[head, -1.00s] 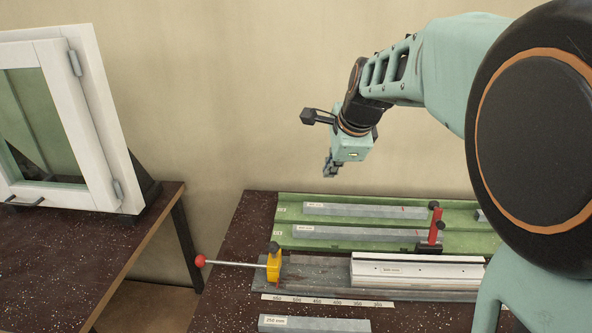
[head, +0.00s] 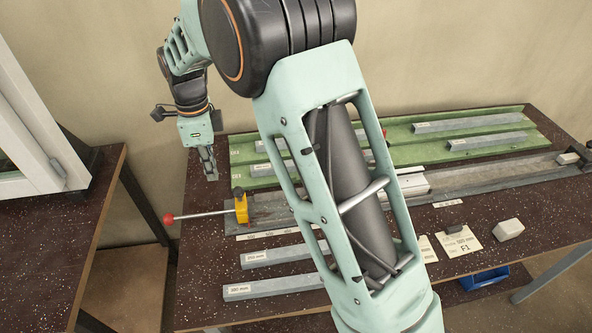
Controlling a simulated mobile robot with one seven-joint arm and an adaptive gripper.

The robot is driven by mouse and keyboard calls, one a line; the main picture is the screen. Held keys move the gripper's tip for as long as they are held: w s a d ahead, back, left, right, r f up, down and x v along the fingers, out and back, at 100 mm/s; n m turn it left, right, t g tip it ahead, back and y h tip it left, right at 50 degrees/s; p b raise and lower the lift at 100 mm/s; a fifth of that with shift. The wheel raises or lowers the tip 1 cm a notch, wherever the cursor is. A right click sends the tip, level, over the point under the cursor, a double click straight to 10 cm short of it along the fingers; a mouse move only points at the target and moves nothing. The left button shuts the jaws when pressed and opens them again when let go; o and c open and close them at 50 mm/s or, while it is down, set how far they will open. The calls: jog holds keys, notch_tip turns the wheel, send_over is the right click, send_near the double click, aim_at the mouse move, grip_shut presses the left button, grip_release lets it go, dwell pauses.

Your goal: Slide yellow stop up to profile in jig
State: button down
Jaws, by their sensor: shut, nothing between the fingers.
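The yellow stop (head: 241,207) stands at the left end of the grey jig (head: 268,208) on the bench, with a black knob on top. A rod with a red ball end (head: 169,219) reaches out to its left. The white profile (head: 414,185) lies in the jig to the right of the stop, mostly hidden behind my arm. Whether a gap lies between stop and profile is hidden now. My gripper (head: 211,177) is shut and empty, pointing down above and a little left of the stop, apart from it.
Green trays (head: 408,157) with grey bars lie behind the jig. Two labelled bars (head: 268,291) lie in front. Paper cards (head: 460,242), a whitish block (head: 508,229) and a blue bin (head: 483,278) are at right. A white window frame (head: 30,120) stands on the left table.

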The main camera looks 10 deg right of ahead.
jog(key=shift+f+b, duration=2.5)
jog(key=shift+f, duration=1.05)
jog(key=shift+d+r, duration=0.1)
jog(key=shift+d, duration=0.8)
jog(key=d+b, duration=0.2)
jog(key=d, duration=1.7)
jog(key=shift+d, duration=0.4)
notch_tip(320, 180, up, 7)
jog(key=a+p, duration=0.1)
jog(key=p, duration=0.5)
jog(key=shift+a, duration=0.3)
jog(key=shift+r, duration=0.1)
